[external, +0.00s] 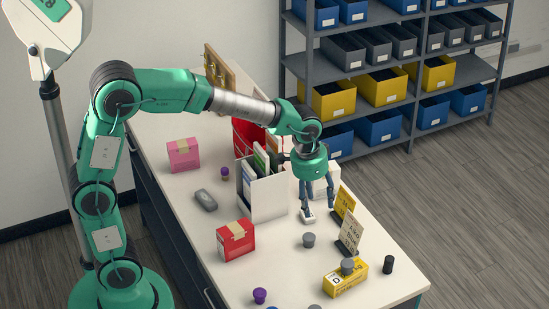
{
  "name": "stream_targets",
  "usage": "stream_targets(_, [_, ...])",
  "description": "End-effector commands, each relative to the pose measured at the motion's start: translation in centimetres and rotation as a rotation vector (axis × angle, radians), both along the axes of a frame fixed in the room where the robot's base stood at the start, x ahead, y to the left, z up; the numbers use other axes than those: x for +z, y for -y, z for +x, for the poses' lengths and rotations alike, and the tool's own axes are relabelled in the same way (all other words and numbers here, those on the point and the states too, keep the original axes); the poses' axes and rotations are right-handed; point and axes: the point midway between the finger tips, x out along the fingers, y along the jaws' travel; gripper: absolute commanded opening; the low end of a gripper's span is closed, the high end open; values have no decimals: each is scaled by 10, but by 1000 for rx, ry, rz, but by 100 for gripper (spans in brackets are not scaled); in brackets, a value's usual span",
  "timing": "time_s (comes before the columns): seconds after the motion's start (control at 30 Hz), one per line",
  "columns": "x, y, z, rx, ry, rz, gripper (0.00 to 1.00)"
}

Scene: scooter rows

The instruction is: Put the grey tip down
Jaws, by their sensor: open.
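Small grey tips show in several places. One grey tip (309,240) stands on the white table (190,235), just in front of my gripper. Another grey tip (347,266) sits on top of a yellow box (345,280), and part of a third grey piece (314,307) shows at the bottom edge. I cannot tell which one the task names. My gripper (319,211) points down with its fingers apart, low over the table, beside a white upright holder (268,199). No tip shows between the fingers. A small white item (307,217) is by the left fingertip.
Yellow and beige cards (348,228) stand close to the right of my gripper. A red box (236,240), a pink box (184,155), a dark cylinder (388,265) and purple tips (260,295) are on the table. Bare tabletop lies between the red and yellow boxes.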

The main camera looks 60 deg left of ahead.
Motion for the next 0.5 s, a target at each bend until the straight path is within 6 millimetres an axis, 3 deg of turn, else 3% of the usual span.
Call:
stream_targets(0.2, [46,-16,-56,21,67,-6,53])
stream_targets(0.5, [85,-33,-136,48,153,-13,53])
